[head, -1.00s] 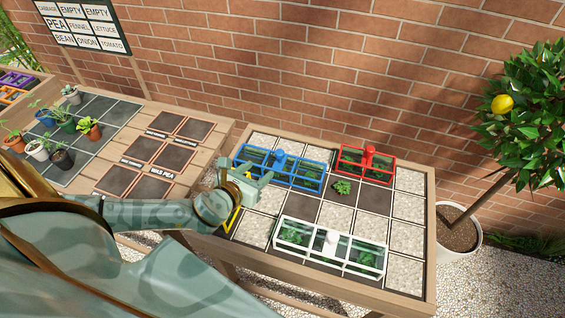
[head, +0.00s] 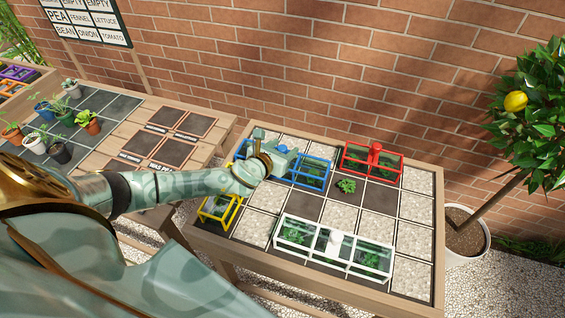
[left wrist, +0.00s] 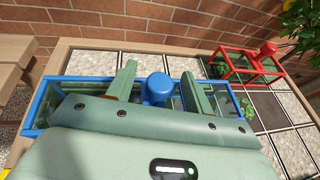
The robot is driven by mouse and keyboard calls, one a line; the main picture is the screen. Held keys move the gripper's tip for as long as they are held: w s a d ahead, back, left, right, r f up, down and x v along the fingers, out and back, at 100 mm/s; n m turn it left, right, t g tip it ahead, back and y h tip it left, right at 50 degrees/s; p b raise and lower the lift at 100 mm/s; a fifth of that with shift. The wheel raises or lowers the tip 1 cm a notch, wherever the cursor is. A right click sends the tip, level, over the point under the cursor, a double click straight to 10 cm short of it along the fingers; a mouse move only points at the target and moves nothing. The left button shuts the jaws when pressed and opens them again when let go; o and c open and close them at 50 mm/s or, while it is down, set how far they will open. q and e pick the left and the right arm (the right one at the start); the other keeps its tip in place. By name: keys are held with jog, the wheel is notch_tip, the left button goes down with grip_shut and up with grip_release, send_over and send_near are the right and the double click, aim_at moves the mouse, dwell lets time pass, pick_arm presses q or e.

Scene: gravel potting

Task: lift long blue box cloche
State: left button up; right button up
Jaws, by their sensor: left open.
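The long blue box cloche (head: 313,173) stands on the tiled table at the back left, with plants under its clear panels. In the head view my left arm hides part of it. Its round blue knob shows in the left wrist view (left wrist: 157,88). My left gripper (head: 284,151) is open at the cloche's top. In the left wrist view its two fingers (left wrist: 160,84) stand on either side of the knob, with gaps visible. The right gripper is not in view.
A red cloche (head: 372,160) stands right of the blue one. A long white cloche (head: 333,248) is in front, and a small yellow one (head: 220,210) at the left edge. A small uncovered plant (head: 346,186) sits between them. A brick wall (head: 330,70) rises behind.

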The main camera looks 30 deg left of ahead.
pick_arm(q)
grip_shut()
jog(key=shift+r, duration=0.15)
